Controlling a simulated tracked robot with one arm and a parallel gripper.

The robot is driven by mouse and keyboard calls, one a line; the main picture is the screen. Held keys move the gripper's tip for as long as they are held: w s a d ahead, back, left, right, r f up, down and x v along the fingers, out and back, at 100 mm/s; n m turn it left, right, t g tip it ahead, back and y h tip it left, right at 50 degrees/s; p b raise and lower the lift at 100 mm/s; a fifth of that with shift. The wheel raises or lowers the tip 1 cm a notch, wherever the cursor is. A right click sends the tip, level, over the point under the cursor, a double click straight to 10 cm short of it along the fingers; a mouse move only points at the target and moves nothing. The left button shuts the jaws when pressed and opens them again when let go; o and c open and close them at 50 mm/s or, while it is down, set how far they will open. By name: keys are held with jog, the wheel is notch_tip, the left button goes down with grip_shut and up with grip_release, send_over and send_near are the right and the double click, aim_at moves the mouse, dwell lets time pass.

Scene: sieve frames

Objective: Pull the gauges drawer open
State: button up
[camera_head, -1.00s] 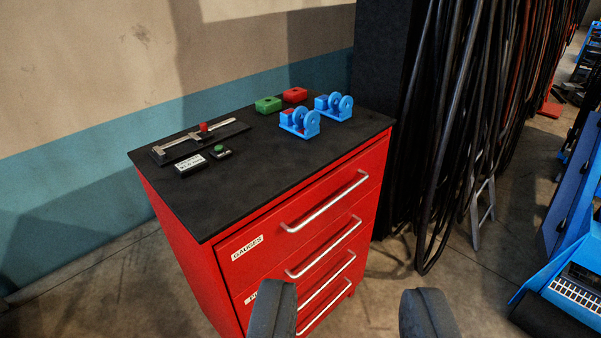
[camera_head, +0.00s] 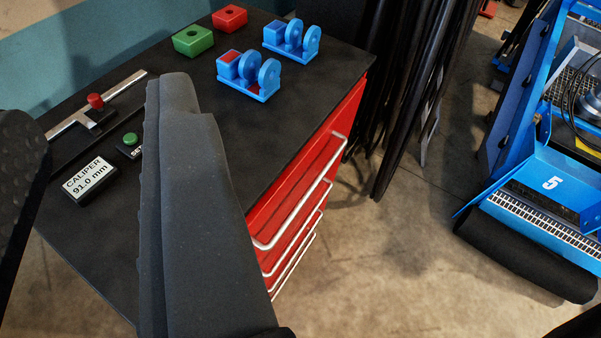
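The gauges drawer (camera_head: 292,186) is the top drawer of a red cabinet and looks closed. Its silver bar handle (camera_head: 319,183) runs along the front. The GAUGES label is hidden now, behind my finger. My gripper (camera_head: 97,105) is open, with one dark finger at the left edge and the other over the cabinet top. No finger touches the handle; it lies to the right of both fingers. Nothing is seen between the fingers except the worktop and the things on it.
On the black cabinet top (camera_head: 290,110) lie a caliper, a readout box (camera_head: 90,180), a green block (camera_head: 193,41), a red block (camera_head: 230,17) and two blue wheeled parts. Black cables hang behind. A blue machine (camera_head: 535,190) stands right; the floor between is clear.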

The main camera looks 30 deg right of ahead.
jog(key=m+g+y+p, duration=0.3)
jog(key=m+y, duration=0.7)
jog(key=m, duration=0.1)
send_near(314, 184)
jog(key=x, duration=0.7)
jog(key=b+x, duration=0.1)
jog(key=x, duration=0.2)
jog(key=shift+w+f, duration=0.1)
jog(key=shift+f, duration=0.3)
